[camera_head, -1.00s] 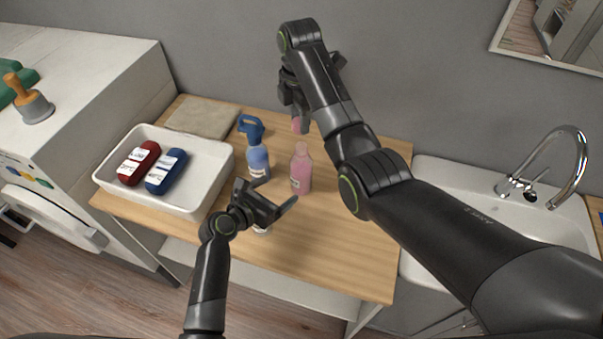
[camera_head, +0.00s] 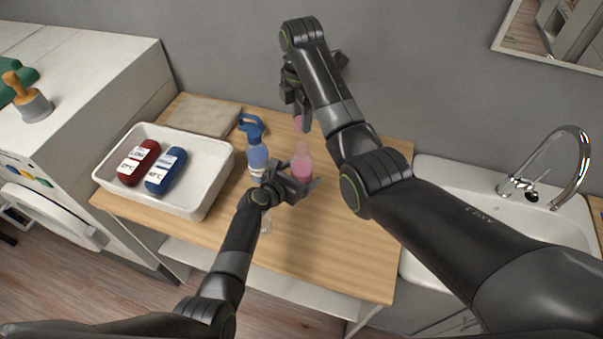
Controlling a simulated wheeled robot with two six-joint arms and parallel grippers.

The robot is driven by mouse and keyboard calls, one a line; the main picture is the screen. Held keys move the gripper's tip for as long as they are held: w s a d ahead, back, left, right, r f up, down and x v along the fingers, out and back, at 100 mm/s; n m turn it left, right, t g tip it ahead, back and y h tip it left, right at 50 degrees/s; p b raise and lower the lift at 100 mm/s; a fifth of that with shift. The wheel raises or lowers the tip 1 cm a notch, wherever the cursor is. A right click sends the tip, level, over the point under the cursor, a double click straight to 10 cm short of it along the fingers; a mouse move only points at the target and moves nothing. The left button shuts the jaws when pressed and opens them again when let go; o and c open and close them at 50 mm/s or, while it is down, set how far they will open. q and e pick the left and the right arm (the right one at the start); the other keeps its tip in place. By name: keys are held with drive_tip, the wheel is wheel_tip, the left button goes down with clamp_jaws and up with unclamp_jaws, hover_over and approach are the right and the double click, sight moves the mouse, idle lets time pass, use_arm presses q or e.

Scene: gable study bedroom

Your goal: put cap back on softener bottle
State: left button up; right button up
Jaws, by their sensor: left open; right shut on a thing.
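The pink softener bottle (camera_head: 303,153) stands upright on the wooden table, its top narrow and uncovered. The pink cap (camera_head: 299,123) is in my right gripper (camera_head: 297,112), which is shut on it above and slightly behind the bottle's top in the picture. My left gripper (camera_head: 298,184) is open at the bottle's lower part, with its fingers about the bottle's near side. Whether the fingers touch the bottle cannot be told. The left gripper hides part of the bottle's lower body.
A blue spray bottle (camera_head: 257,158) stands just left of the softener bottle. A white tray (camera_head: 213,175) holds a red and a blue bottle. A folded cloth (camera_head: 204,117) lies behind it. The table's right side is clear.

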sight(302, 145)
use_arm(q)
drive_tip(key=shift+w+d+f, duration=0.15)
drive_tip(key=shift+w+d, duration=0.05)
drive_tip(key=shift+w, duration=0.15)
drive_tip(key=c, duration=1.5)
drive_tip(key=shift+o, duration=0.2)
use_arm(e)
drive_tip(key=shift+f, duration=2.45)
drive_tip(key=shift+f, duration=0.1)
drive_tip(key=shift+f, duration=0.8)
drive_tip(key=shift+f, duration=0.55)
